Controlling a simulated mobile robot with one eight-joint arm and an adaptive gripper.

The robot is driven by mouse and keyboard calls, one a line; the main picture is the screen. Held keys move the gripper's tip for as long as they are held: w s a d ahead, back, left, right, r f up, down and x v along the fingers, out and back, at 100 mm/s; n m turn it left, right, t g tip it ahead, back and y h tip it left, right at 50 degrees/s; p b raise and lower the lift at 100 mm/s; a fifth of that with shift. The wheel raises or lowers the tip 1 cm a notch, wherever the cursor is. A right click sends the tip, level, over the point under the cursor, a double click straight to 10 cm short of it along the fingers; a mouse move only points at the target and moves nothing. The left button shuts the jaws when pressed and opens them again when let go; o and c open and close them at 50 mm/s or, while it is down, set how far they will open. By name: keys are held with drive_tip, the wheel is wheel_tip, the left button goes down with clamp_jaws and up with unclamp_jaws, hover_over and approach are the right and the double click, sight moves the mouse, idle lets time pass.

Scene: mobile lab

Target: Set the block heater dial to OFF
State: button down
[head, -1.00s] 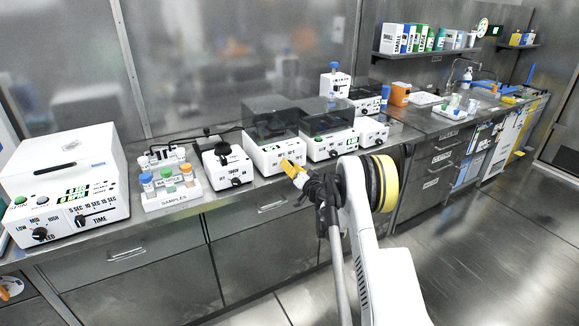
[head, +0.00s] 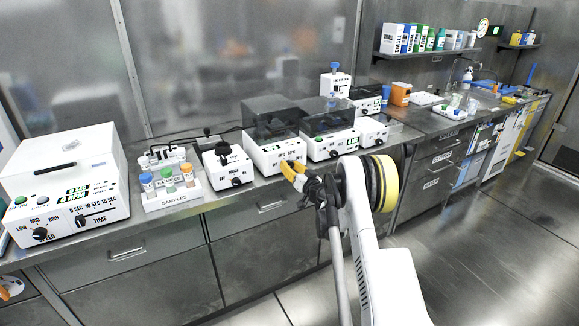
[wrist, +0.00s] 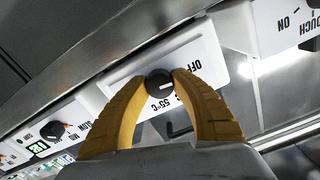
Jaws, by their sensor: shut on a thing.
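The block heater (head: 262,156) is a white box with a dark see-through lid on the bench in the head view. In the wrist view its white front panel (wrist: 209,48) shows the labels OFF and 55°C. The block heater dial (wrist: 158,77) is a round black knob with a pale mark on its face. OFF is printed to the right of the knob, and 55°C is just below it. My gripper (wrist: 159,84) has its yellow fingers on either side of the knob, shut on it. In the head view my gripper (head: 287,167) covers the dial.
A small white device with a black knob (head: 228,165) stands left of the heater, and another lidded box (head: 330,144) stands right. A sample rack (head: 172,190) and a large white machine (head: 70,180) are farther left. The floor in front is clear.

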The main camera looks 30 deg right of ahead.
drive_tip(key=c, duration=1)
unclamp_jaws()
drive_tip(key=shift+s, duration=0.1)
drive_tip(key=s, duration=1.2)
drive_tip(key=shift+d, duration=0.25)
drive_tip(key=shift+w, duration=0.1)
